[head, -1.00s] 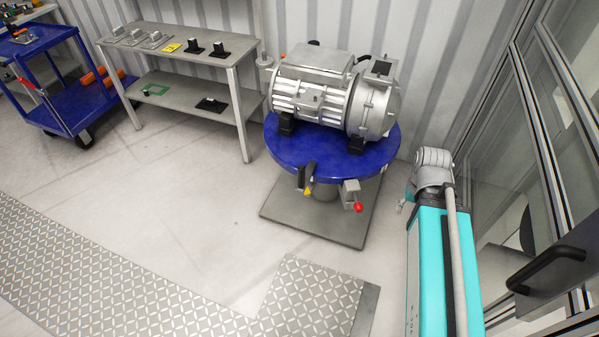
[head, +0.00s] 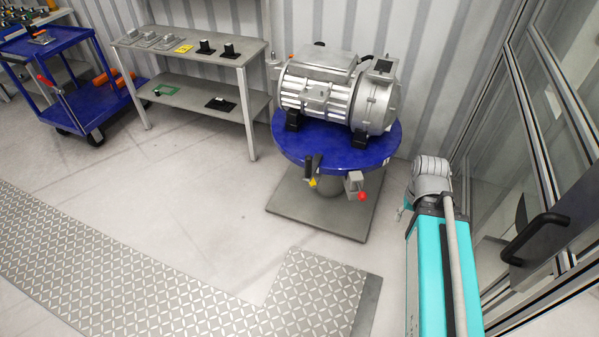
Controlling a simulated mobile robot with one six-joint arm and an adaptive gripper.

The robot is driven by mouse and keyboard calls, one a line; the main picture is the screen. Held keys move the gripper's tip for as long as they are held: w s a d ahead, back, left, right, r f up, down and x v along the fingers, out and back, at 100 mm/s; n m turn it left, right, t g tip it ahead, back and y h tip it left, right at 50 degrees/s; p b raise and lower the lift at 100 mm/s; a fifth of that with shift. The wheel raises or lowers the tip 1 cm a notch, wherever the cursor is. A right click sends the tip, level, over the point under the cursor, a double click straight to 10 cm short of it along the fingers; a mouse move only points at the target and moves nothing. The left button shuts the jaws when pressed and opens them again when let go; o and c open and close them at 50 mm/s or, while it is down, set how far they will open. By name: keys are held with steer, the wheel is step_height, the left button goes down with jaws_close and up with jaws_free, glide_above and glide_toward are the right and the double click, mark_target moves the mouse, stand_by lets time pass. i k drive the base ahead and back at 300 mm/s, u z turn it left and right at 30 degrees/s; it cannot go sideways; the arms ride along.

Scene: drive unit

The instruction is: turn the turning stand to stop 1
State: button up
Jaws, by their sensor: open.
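The turning stand has a round blue top (head: 335,150) on a short column over a square grey base plate (head: 300,205). A silver motor-like drive unit (head: 335,92) lies on the top, held by black blocks. At the front rim are a black handle (head: 312,165) with a yellow pointer below it and a grey bracket with a red knob (head: 362,196). I cannot read any stop number. My arm is folded above my teal column at the lower right, apart from the stand. My gripper does not show clearly in the head view.
A grey two-shelf table (head: 190,50) with small parts stands left of the stand against the ribbed wall. A blue cart (head: 75,105) is at the far left. A glazed door with a black handle (head: 535,238) is close on the right. Open floor (head: 190,190) lies in front.

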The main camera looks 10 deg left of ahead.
mark_target(332, 118)
steer(key=k, duration=1.2)
steer(key=u, duration=0.9)
steer(key=i, duration=1.65)
steer(key=z, duration=0.05)
